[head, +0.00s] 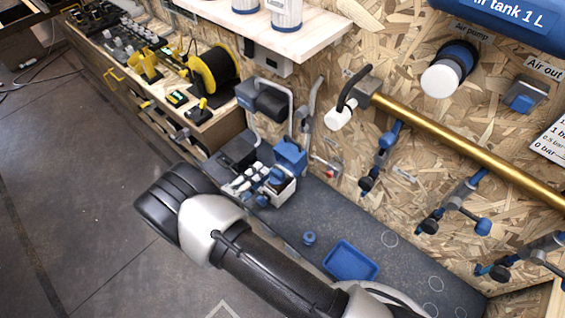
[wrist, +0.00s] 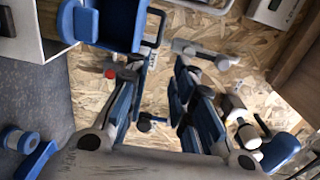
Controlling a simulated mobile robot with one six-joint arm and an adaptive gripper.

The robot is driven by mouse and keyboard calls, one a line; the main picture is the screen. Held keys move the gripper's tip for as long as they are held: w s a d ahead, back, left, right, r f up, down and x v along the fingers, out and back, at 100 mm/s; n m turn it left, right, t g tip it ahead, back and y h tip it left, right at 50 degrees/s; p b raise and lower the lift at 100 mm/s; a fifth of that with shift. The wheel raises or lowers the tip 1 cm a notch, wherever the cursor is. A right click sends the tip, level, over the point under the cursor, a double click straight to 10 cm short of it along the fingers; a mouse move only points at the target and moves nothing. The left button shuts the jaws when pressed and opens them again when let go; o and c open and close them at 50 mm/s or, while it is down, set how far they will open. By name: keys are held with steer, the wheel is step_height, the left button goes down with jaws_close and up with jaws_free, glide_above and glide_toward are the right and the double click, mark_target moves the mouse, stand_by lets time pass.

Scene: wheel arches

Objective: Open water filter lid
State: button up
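No label for the water filter shows, so I cannot tell for sure which part is its lid. What looks like the same blue part (wrist: 118,22) is at the upper left in the wrist view, beyond the fingers. My gripper (wrist: 165,112) has its blue-padded fingers spread apart, with wall showing between them. It appears empty and short of the blue part. In the head view I cannot clearly separate my gripper from the blue and white parts beside the box.
A blue spool (head: 309,238) and a blue tray (head: 350,261) lie on the bench. A wooden shelf (head: 285,40) overhangs the bench. Open floor (head: 75,180) lies at left.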

mark_target(295, 142)
steer(key=b+x, duration=0.2)
steer(key=x, duration=1.1)
steer(key=shift+w+d, duration=0.2)
steer(key=shift+w, duration=0.1)
jaws_close()
steer(key=shift+w+d+r+p, duration=0.25)
steer(key=shift+w+r+p, duration=0.05)
steer(key=shift+w+p, duration=0.05)
steer(key=shift+w+d+f+g+y, duration=0.15)
steer(key=shift+w+d+g+y, duration=0.1)
steer(key=shift+w+d, duration=0.2)
steer(key=shift+w+d+f+g+y, duration=0.15)
steer(key=shift+w+d+f+g, duration=0.1)
steer(key=shift+w+d, duration=0.25)
steer(key=shift+a+r, duration=0.1)
steer(key=shift+a, duration=0.1)
